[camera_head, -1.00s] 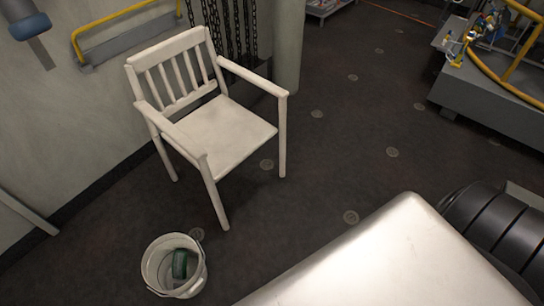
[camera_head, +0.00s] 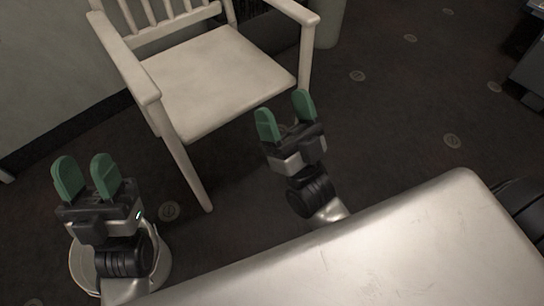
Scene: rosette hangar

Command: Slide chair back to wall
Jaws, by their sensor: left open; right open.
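The white wooden chair (camera_head: 215,80) stands upright on the dark floor, ahead of me. Its slatted back is partly cut off at the top of the view. The pale wall (camera_head: 45,65) is behind and to the left of it. My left gripper (camera_head: 84,177) is open and empty, left of the chair's near front leg and apart from it.
A white bucket (camera_head: 163,268) stands on the floor below my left gripper, partly hidden by my arm. A pale column (camera_head: 328,25) rises behind the chair on the right.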

